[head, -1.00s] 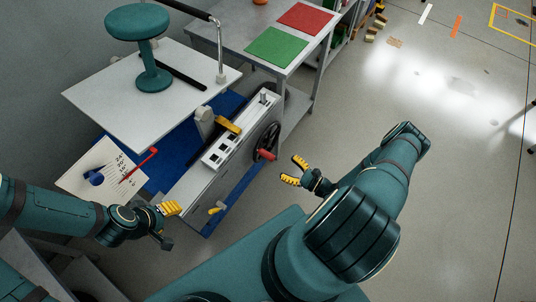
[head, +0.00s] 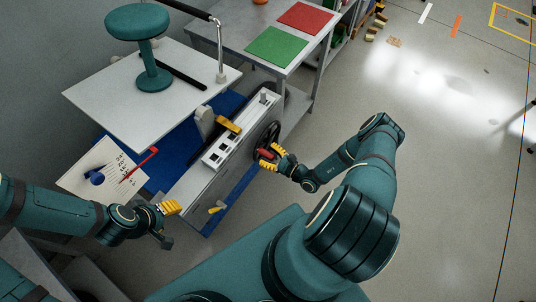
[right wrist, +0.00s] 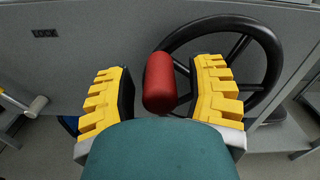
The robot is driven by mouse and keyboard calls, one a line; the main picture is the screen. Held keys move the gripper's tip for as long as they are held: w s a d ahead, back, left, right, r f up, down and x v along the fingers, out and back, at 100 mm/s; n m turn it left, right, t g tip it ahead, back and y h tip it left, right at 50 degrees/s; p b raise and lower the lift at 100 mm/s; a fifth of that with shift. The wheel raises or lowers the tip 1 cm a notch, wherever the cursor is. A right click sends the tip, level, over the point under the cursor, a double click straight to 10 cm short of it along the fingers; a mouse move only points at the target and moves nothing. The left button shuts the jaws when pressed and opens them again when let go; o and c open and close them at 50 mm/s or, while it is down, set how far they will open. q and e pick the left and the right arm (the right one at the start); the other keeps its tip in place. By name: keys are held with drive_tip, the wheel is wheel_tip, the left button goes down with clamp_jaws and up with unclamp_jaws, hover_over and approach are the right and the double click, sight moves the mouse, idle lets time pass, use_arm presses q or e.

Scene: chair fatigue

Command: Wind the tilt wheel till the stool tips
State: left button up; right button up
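The teal stool (head: 146,45) stands upright on the pale tilt platform (head: 115,105), which looks level.
A grey panel with a yellow lever (head: 228,125) and a yellow lower handle (head: 217,208) is beside the wheel. A board with a dial and red pointer (head: 140,166) lies left. A table with green (head: 276,46) and red (head: 305,18) mats stands behind.

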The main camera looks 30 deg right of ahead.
clamp_jaws()
drive_tip(key=shift+r, duration=0.1)
drive_tip(key=shift+w+d+r+m+b, duration=0.2)
drive_tip(key=shift+d+r+m, duration=0.15)
drive_tip(key=shift+m, duration=0.3)
drive_tip(key=shift+w+d+r+m+b, duration=0.1)
drive_tip(key=shift+d+r+m+b, duration=0.2)
drive_tip(key=shift+m, duration=0.35)
drive_tip(key=shift+o, duration=1.4)
unclamp_jaws()
